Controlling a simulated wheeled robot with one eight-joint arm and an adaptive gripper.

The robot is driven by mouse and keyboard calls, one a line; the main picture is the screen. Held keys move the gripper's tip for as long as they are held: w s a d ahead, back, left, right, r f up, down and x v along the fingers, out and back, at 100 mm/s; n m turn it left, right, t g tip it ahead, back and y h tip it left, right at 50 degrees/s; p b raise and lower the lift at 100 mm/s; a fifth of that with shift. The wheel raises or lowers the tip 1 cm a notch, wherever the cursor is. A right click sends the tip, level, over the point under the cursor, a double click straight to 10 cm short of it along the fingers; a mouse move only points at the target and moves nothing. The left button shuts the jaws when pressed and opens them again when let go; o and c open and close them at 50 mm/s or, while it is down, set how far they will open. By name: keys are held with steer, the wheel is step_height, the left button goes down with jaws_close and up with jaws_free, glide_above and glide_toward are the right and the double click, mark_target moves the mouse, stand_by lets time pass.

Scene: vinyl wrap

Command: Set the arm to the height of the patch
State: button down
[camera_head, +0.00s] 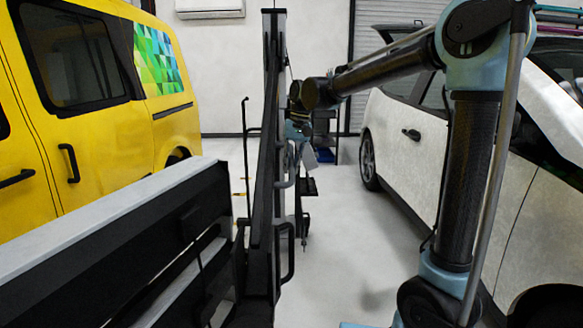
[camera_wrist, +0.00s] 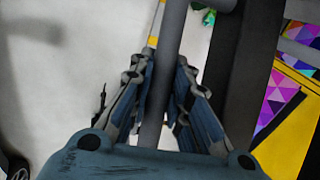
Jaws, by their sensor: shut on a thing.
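A patch (camera_head: 158,60) of green and blue triangles is on the upper rear side of the yellow van (camera_head: 105,85). Purple, pink and orange triangles (camera_wrist: 285,90) show beside yellow at the right of the wrist view. My gripper (camera_wrist: 160,75) has its two fingers on either side of a grey round bar (camera_wrist: 170,35) and is shut on it. In the head view my gripper (camera_head: 299,130) is small and partly hidden beside a tall black post (camera_head: 268,140). The bar's ends are hidden or out of frame.
A long black rack with a pale top (camera_head: 110,225) fills the left foreground. A white car (camera_head: 410,135) stands at the right, behind my arm. Pale floor (camera_head: 345,245) is clear between post and car. A dark shelf (camera_head: 325,135) stands at the back.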

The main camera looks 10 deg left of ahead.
steer(key=shift+g, duration=0.3)
steer(key=r, duration=0.1)
steer(key=s+r, duration=0.1)
steer(key=r, duration=0.2)
steer(key=shift+s+d, duration=0.25)
steer(key=shift+s, duration=0.15)
steer(key=c, duration=1.5)
jaws_free()
steer(key=shift+r, duration=0.15)
steer(key=r, duration=0.3)
steer(key=w+d+r, duration=0.1)
steer(key=r, duration=0.3)
steer(key=d+r, duration=0.1)
steer(key=r, duration=0.3)
steer(key=shift+w+r, duration=0.25)
